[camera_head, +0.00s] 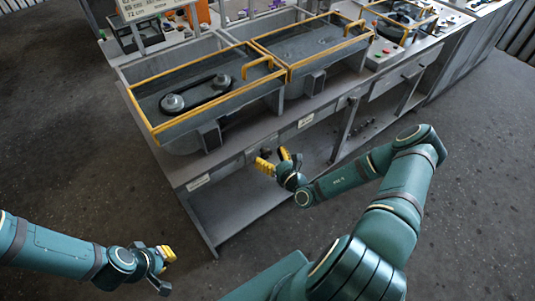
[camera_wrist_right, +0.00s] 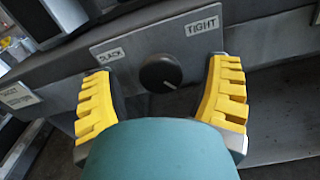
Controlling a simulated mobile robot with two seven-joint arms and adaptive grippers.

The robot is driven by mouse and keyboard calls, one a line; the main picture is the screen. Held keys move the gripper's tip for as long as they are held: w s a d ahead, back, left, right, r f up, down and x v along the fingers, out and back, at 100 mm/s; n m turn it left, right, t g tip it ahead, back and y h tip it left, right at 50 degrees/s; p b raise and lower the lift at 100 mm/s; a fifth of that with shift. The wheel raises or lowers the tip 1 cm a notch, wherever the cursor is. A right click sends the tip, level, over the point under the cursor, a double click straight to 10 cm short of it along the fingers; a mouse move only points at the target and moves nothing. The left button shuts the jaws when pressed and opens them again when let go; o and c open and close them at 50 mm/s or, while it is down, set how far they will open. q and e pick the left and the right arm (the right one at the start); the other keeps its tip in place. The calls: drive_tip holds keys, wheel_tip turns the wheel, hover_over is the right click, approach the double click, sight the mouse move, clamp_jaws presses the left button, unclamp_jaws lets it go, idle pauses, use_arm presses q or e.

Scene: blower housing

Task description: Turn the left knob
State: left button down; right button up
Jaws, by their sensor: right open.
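The left knob (camera_wrist_right: 160,73) is a round black dial on the grey front panel of the bench, between the labels SLACK and TIGHT. Its white pointer mark faces lower right in the right wrist view. My right gripper (camera_wrist_right: 162,100) is open, with one yellow-padded finger on each side of the knob and visible gaps to it. In the head view the right gripper (camera_head: 275,160) is at the bench front, below the left belt housing (camera_head: 200,95). My left gripper (camera_head: 166,270) is open and empty, low at the lower left, away from the bench.
The workbench (camera_head: 190,172) carries two yellow-edged housings, the left one with a belt on two pulleys. A small box (camera_head: 209,135) juts from the left housing's front. An open lower shelf (camera_head: 240,205) lies under the panel. The floor before the bench is clear.

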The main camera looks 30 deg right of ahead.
drive_tip(key=shift+w, duration=0.6)
drive_tip(key=c, duration=1.2)
drive_tip(key=shift+r+m+p, duration=0.15)
drive_tip(key=shift+m+p, duration=0.75)
drive_tip(key=shift+m, duration=0.1)
drive_tip(key=shift+m+p, duration=0.45)
drive_tip(key=shift+m, duration=0.25)
drive_tip(key=shift+f+m+p, duration=0.2)
drive_tip(key=shift+m+p, duration=0.45)
drive_tip(key=shift+m, duration=1.25)
drive_tip(key=shift+d, duration=0.1)
